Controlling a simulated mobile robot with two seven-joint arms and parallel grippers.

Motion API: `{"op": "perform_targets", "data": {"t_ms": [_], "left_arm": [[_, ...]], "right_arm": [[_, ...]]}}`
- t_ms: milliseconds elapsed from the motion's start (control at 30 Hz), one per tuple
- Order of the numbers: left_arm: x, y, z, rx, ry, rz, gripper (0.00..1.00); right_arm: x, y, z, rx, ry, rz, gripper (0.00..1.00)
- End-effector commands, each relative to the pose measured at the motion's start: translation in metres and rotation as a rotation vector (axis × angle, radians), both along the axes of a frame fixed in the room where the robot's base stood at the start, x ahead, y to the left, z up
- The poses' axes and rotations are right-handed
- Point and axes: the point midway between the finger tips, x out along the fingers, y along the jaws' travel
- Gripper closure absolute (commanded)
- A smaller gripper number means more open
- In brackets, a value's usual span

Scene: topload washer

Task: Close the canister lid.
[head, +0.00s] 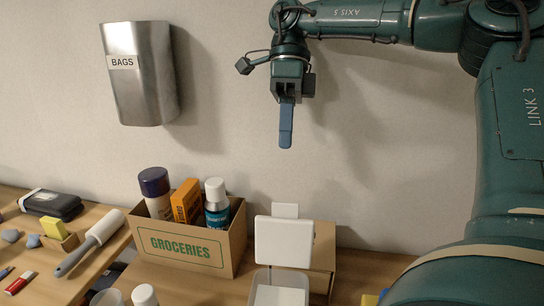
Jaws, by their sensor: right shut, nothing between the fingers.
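The canister (252,289) stands at the bottom of the head view, a clear square container with white contents; the bottom edge of the picture cuts it off. Its white square lid (284,241) stands open, upright at the back of the canister, with a small white tab above it. My right gripper (286,140) is shut and empty, fingers pointing down. It hangs well above the lid, in front of the wall, apart from everything. My left gripper is not in view.
A groceries box (190,247) with bottles and an orange carton stands left of the canister. A cardboard box (323,245) stands behind the lid. A lint roller (92,241) and small items lie on the left table. A metal bags holder (142,85) hangs on the wall.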

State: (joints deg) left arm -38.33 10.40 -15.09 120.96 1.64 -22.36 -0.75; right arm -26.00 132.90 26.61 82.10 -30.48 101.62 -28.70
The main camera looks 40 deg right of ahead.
Motion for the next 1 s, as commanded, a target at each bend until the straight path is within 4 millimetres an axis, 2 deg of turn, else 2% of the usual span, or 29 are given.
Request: {"op": "perform_targets", "data": {"t_ms": [300, 500, 667, 1000], "left_arm": [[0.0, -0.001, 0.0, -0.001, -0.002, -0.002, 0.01], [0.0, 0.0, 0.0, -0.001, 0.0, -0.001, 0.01], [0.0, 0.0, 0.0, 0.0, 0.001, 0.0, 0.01], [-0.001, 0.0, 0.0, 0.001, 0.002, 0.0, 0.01]], "right_arm": [[-0.017, 0.017, -0.051, 0.004, 0.003, 0.002, 1.0], [-0.024, 0.025, -0.075, 0.002, 0.002, 0.001, 1.0], [-0.026, 0.028, -0.083, 0.001, 0.0, 0.0, 1.0], [-0.027, 0.028, -0.084, 0.002, 0.0, 0.0, 1.0]]}}
